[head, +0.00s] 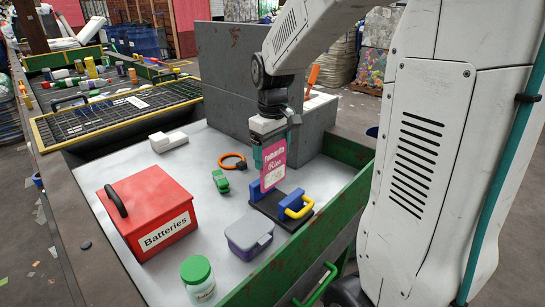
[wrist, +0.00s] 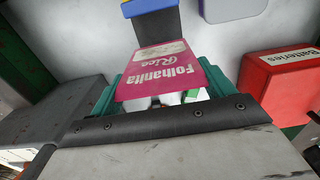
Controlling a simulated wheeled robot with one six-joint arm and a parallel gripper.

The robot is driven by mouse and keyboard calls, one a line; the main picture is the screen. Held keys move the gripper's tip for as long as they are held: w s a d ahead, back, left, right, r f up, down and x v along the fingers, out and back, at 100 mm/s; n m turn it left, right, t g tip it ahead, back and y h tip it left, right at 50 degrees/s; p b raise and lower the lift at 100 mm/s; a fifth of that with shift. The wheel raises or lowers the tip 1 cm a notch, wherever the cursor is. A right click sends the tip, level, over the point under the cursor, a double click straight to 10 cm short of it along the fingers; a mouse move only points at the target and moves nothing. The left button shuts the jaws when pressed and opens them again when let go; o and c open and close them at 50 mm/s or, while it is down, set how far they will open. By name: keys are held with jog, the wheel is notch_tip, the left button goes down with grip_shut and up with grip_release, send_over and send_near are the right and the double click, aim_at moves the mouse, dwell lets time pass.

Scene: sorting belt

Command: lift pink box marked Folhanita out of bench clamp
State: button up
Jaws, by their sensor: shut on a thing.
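The pink box marked Folhanita (head: 273,168) stands upright, with white lettering on its face. My gripper (head: 273,150) is shut on its upper part from above, with teal fingers at its two sides. The wrist view shows the box (wrist: 165,72) between both fingers. The bench clamp (head: 264,199) has blue jaws, a dark base and a yellow handle. The box's lower edge is at the level of the blue jaws; I cannot tell whether it is still between them. In the wrist view a blue part of the clamp (wrist: 148,8) shows beyond the box.
A red Batteries box (head: 152,212) stands left on the grey tray. A purple-grey container (head: 249,238) and a green-lidded jar (head: 198,281) are in front. A green clip (head: 220,182) and an orange ring (head: 233,161) lie left of the clamp. A grey wall (head: 318,128) stands close behind.

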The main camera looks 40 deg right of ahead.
jog(key=shift+r, duration=1.45)
jog(key=shift+c, duration=0.4)
